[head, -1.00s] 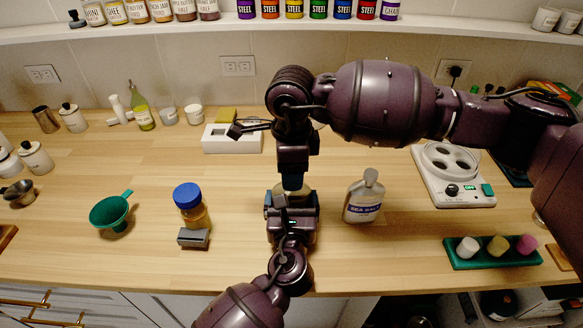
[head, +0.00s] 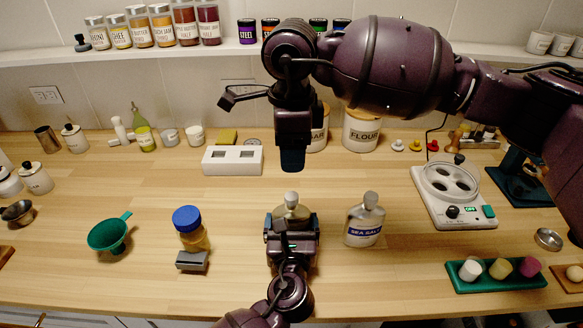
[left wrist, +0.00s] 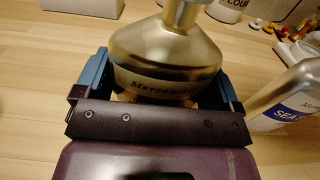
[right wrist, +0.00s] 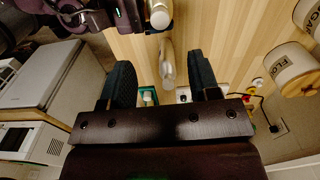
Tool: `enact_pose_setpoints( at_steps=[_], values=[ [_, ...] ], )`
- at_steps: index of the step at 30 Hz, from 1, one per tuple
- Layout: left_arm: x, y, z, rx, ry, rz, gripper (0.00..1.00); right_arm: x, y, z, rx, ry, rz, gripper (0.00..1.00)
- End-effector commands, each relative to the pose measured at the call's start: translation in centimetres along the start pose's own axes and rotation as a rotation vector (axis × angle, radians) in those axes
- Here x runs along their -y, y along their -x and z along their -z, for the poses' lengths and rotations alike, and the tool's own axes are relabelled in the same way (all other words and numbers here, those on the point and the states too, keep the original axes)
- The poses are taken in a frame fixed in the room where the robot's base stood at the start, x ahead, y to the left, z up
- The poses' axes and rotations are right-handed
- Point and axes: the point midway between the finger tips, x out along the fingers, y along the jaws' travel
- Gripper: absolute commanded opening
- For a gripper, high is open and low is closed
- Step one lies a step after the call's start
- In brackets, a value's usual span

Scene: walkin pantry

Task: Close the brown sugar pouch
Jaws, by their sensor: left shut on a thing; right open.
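A gold pouch (head: 291,212), its label turned away from the head camera, stands upright at the front middle of the counter. It also shows in the left wrist view (left wrist: 165,60). A pale cap-like top (head: 291,197) is on its neck; I cannot tell how tightly it sits. My left gripper (head: 291,226) is shut around the pouch's lower body, one finger on each side. My right gripper (head: 293,165) points down above and apart from the pouch; it is open and empty in the right wrist view (right wrist: 160,70).
A sea salt pouch (head: 365,222) stands close to the right. A blue-lidded jar (head: 189,228) and a green funnel (head: 109,233) are to the left. A white block (head: 233,160), a flour canister (head: 361,130) and a white appliance (head: 452,190) stand behind. A green tray (head: 495,276) is front right.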

Motion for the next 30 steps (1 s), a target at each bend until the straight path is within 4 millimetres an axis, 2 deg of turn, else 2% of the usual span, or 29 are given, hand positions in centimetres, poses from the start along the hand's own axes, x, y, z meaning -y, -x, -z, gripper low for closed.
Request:
enact_pose_setpoints(
  at_steps=[6, 15, 16, 18, 26, 30],
  values=[
    [0.0, 0.0, 0.0, 0.000, 0.000, 0.000, 0.23, 0.0, 1.5, 0.0, 0.000, 0.000, 0.000, 0.56],
    [0.0, 0.0, 0.0, 0.000, 0.000, 0.000, 0.23, 0.0, 1.6, 0.0, 0.000, 0.000, 0.000, 0.56],
    [0.0, 0.0, 0.0, 0.000, 0.000, 0.000, 0.94, 0.0, 1.6, 0.0, 0.000, 0.000, 0.000, 0.56],
    [0.0, 0.0, 0.0, 0.000, 0.000, 0.000, 1.00, 0.0, 1.6, 0.0, 0.000, 0.000, 0.000, 0.56],
    [0.0, 0.3, 0.0, 0.000, 0.000, 0.000, 1.00, 0.0, 1.6, 0.0, 0.000, 0.000, 0.000, 0.56],
    [0.0, 1.7, 0.1, -0.002, 0.000, 0.000, 1.00, 0.0, 1.6, 0.0, 0.000, 0.000, 0.000, 0.56]
  ],
)
